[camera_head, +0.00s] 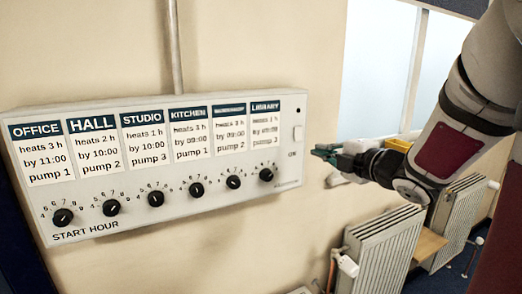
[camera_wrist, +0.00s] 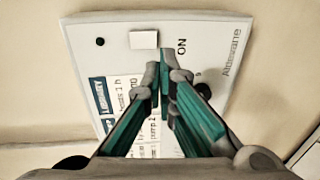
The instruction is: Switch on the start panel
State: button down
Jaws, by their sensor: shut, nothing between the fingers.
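The start panel (camera_head: 215,222) is a pale box on the wall in the head view, with a row of dark knobs above the words START HOUR. Cards above the knobs include OFFICE, HALL, STUDIO, KITCHEN and LIBRARY; one heading is blurred. A small white rocker switch (camera_head: 298,132) is at the panel's right end, and it shows in the wrist view (camera_wrist: 143,39) beside the word ON. My gripper (camera_head: 322,152) is shut and empty, just right of the panel. In the wrist view its fingertips (camera_wrist: 164,70) appear close to the switch; contact cannot be told.
A grey pipe (camera_head: 174,48) runs up the wall above the panel. White radiators (camera_head: 383,250) stand below the window (camera_head: 375,75) at right. A yellow object (camera_head: 398,145) sits on the sill behind my gripper.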

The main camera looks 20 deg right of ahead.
aim_at(295, 143)
jog(key=w, duration=0.5)
jog(key=w+f, duration=0.1)
jog(key=w, duration=0.2)
jog(key=shift+a, duration=0.15)
jog(key=shift+w, duration=0.1)
jog(key=shift+w+f+b, duration=0.25)
jog(key=shift+w+b, duration=0.05)
jog(key=shift+w, duration=0.15)
jog(key=shift+s+r, duration=0.1)
